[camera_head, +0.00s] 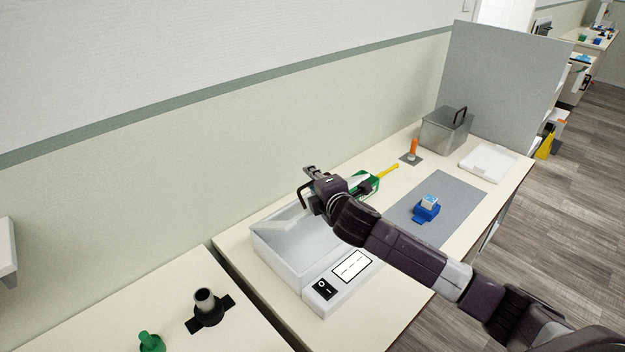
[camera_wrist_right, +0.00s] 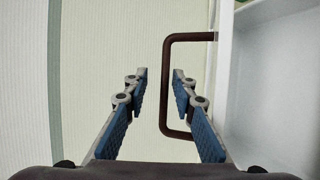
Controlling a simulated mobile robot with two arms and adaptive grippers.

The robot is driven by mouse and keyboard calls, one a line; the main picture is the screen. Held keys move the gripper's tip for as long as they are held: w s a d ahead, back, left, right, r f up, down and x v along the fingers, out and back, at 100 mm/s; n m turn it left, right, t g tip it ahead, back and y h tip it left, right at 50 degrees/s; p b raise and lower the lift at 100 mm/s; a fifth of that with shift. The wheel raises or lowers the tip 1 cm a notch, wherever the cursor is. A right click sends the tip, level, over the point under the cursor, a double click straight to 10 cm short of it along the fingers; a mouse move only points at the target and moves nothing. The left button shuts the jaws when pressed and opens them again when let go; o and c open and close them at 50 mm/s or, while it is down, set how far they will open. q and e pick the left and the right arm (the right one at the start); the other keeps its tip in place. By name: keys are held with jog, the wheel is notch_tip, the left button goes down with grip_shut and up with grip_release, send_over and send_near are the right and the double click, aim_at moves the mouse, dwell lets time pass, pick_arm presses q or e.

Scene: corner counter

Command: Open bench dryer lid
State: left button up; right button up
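The bench dryer (camera_head: 297,262) is a white box on the counter with a black switch and a label on its front. Its lid (camera_head: 290,217) shows as a pale panel at the back, partly hidden by my right arm; I cannot tell its exact angle. A dark C-shaped handle (camera_head: 304,196) stands out beside my right gripper (camera_head: 313,174). In the right wrist view the gripper (camera_wrist_right: 160,78) is open, and the handle's long bar (camera_wrist_right: 166,60) appears between its fingers; contact is not clear. The handle joins a white panel (camera_wrist_right: 268,80) at right. My left gripper is not in view.
A green and yellow tool (camera_head: 372,181) lies behind my wrist. A blue holder (camera_head: 426,212) stands on a grey mat (camera_head: 455,195). A metal box (camera_head: 445,130) and white tray (camera_head: 488,162) are farther back. A black-based holder (camera_head: 207,308) stands at front left.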

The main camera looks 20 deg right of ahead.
jog(key=v, duration=1.2)
dwell(0.5)
